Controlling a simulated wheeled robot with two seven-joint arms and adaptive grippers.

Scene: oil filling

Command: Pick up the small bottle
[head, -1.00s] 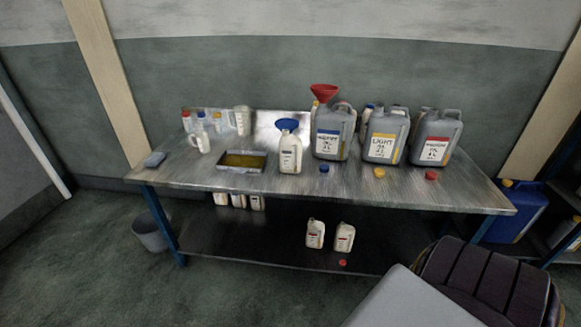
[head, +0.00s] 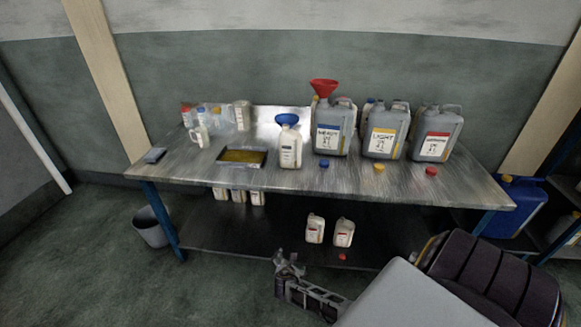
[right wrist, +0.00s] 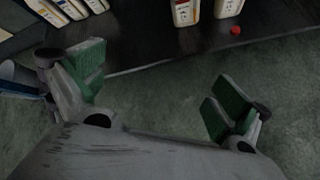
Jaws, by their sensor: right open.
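Several small white bottles are in view, and I cannot tell which one the task means. On the lower shelf stand two upright bottles, a left one (head: 315,229) and a right one (head: 344,233). In the right wrist view, the lower parts of the left bottle (right wrist: 185,12) and right bottle (right wrist: 228,7) show at the top edge. Another white bottle (head: 290,150) stands on the table with a blue funnel (head: 288,119) in it. My right gripper (head: 289,266) is open and empty in front of the lower shelf, apart from the bottles; its spread green-padded fingers show in its wrist view (right wrist: 157,85). My left gripper is not in view.
The metal table (head: 390,188) bears grey canisters, a red funnel (head: 323,87) and an oil tray (head: 219,161). Below, a dark shelf (head: 270,246) holds more white bottles (head: 238,196) at left and a red cap (head: 342,257). A grey bucket (head: 150,230) stands at left.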

